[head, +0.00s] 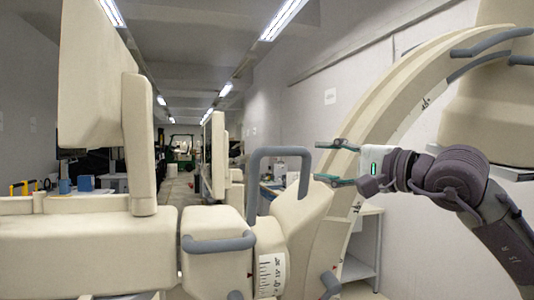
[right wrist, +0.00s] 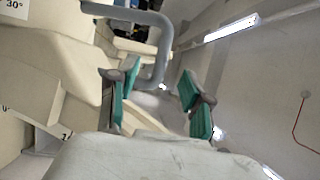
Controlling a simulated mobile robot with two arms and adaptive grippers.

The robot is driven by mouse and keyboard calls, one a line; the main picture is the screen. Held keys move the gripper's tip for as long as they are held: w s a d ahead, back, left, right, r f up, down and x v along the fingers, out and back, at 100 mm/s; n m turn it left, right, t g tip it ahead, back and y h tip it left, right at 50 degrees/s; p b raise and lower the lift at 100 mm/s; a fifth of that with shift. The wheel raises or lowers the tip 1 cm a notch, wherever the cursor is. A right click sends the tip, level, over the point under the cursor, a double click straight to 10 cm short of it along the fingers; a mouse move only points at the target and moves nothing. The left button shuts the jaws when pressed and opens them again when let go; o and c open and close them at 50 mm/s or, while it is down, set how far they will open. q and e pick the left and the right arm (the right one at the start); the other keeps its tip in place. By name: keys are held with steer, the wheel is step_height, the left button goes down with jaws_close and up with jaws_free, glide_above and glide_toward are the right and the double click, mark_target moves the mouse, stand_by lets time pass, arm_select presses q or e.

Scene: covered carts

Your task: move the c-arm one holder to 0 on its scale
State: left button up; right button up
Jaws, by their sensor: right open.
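The cream C-arm holder (head: 305,212) is at the middle of the head view, against the large curved C-arm (head: 385,110). A grey loop handle (head: 280,152) rises beside it. A white scale (head: 271,276) with dark marks is below, with a small red pointer at its left; its numbers are too small to read. My right gripper (head: 322,163) is open and empty, its green-padded fingers pointing left, a little right of the loop handle. In the right wrist view, the grey handle (right wrist: 160,45) shows ahead between the open fingers (right wrist: 158,82). My left gripper is not in view.
A cream block with a grey handle (head: 218,244) lies left of the scale. A tall cream panel (head: 100,85) stands at left. A shelf (head: 365,255) is behind the C-arm by the wall. An open aisle (head: 181,188) runs back through the middle.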

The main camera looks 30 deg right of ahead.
mark_target(289, 151)
steer(key=shift+h, duration=0.4)
steer(key=w+p, duration=0.2)
steer(key=w, duration=0.2)
steer(key=w+r+p, duration=0.1)
steer(key=w+p, duration=0.1)
steer(key=w, duration=0.2)
steer(key=w+p, duration=0.2)
steer(key=w, duration=0.2)
steer(key=shift+a+r, duration=0.2)
steer(key=shift+r, duration=0.2)
steer(key=shift+w+a+f+p, duration=0.1)
steer(key=shift+w+p, duration=0.25)
steer(key=shift+w, duration=0.15)
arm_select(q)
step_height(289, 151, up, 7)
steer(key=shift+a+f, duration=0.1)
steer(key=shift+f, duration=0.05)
arm_select(e)
jaws_close()
